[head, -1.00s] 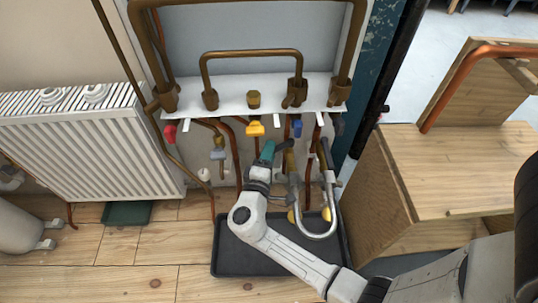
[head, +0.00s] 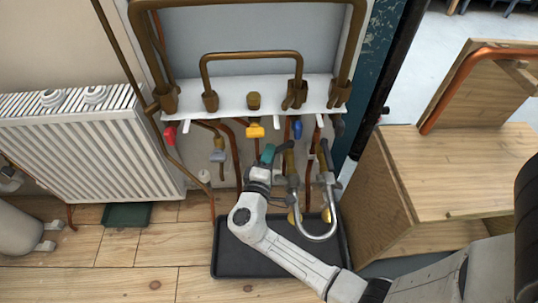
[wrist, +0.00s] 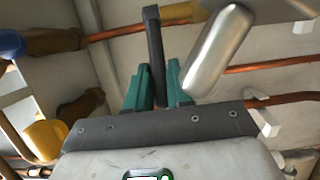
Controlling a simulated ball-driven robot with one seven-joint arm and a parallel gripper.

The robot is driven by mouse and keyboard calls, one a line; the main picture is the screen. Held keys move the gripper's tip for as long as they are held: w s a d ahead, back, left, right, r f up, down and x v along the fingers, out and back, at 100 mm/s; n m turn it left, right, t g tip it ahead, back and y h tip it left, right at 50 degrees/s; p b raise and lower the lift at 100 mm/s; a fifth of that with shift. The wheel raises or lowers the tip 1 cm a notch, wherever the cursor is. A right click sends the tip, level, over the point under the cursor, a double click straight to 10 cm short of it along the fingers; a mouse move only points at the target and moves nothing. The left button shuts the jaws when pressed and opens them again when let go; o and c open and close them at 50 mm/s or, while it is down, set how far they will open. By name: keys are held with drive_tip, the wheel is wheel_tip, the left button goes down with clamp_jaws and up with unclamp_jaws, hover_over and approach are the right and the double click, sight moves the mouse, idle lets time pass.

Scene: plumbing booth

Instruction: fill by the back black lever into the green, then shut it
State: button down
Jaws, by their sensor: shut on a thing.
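My gripper (head: 267,154) has teal fingers and is at the brass and chrome taps under the white shelf. In the wrist view, the fingers (wrist: 158,90) are shut on a black lever (wrist: 154,45), which stands up between them. A chrome spout (wrist: 217,52) is just right of the fingers. In the head view, two chrome spouts (head: 318,238) curve down beside my wrist. A dark green tray (head: 127,215) lies on the floor by the radiator. Whether water runs cannot be told, and the gripped lever is mostly hidden in the head view.
A black tray (head: 240,262) lies under the taps and my arm. Red (head: 169,133), yellow (head: 255,131) and blue (head: 297,129) handles hang below the shelf, with copper pipes around. A wooden bench (head: 460,170) stands right, a white radiator (head: 80,150) left.

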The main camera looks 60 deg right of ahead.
drive_tip(key=g, duration=0.1)
drive_tip(key=w+m+g+b, duration=0.1)
drive_tip(key=m+b, duration=0.1)
drive_tip(key=shift+w+d+f+g+h, duration=0.2)
drive_tip(key=shift+d+f+g+h, duration=0.1)
drive_tip(key=shift+g, duration=0.1)
drive_tip(key=shift+w+d+r+m+g+b, duration=0.1)
drive_tip(key=shift+w+d+m+g+b, duration=0.15)
drive_tip(key=shift+m+g+b, duration=0.55)
drive_tip(key=shift+w+d+r+m+g+b, duration=0.1)
drive_tip(key=shift+w+d+m+g+b, duration=0.25)
drive_tip(key=shift+g, duration=0.75)
drive_tip(key=shift+s+a, duration=0.1)
drive_tip(key=shift+a, duration=0.05)
drive_tip(key=c, duration=1.1)
unclamp_jaws()
drive_tip(key=shift+r, duration=0.1)
drive_tip(key=a+p, duration=0.2)
drive_tip(key=a, duration=0.9)
